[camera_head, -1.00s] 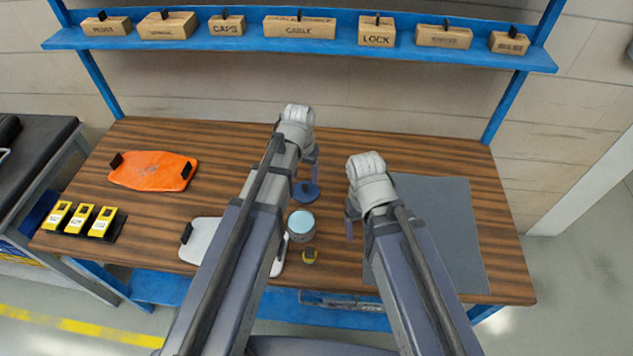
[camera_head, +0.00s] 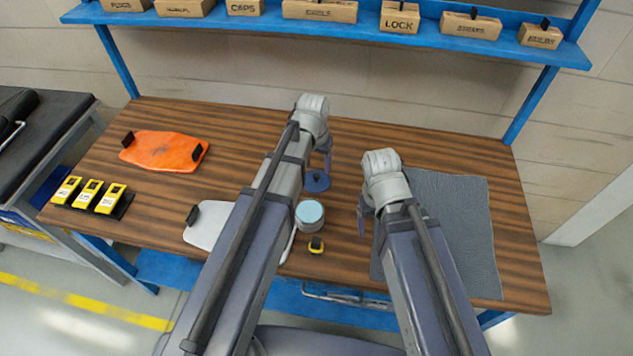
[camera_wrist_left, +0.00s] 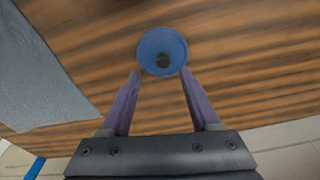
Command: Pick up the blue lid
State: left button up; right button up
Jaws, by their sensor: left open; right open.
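The blue lid (camera_head: 316,182) is a small round disc with a dark knob in its middle. It lies on the wooden table near the middle, and it also shows in the left wrist view (camera_wrist_left: 162,52). My left gripper (camera_head: 320,160) is above and just behind the lid. In the left wrist view my left gripper (camera_wrist_left: 158,76) is open, with the lid at and just beyond its fingertips, partly between them. I cannot tell whether a finger touches it. My right gripper (camera_head: 362,215) is open and empty to the right of the lid, near the grey mat.
A grey mat (camera_head: 455,225) lies right, an orange board (camera_head: 163,152) left. A white board (camera_head: 208,222) is partly hidden by my left arm. A blue shelf (camera_head: 350,28) holds boxes.

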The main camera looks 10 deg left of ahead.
aim_at(316, 175)
pick_arm(q)
jog(key=f+b, duration=0.4)
jog(key=shift+w+a+f, duration=0.2)
jog(key=shift+w+f, duration=0.05)
jog(key=shift+f, duration=0.15)
pick_arm(e)
notch_tip(316, 175, down, 5)
jog(key=shift+r, duration=0.1)
pick_arm(q)
jog(key=shift+r, duration=0.1)
pick_arm(e)
jog(key=shift+r, duration=0.1)
pick_arm(q)
grip_shut()
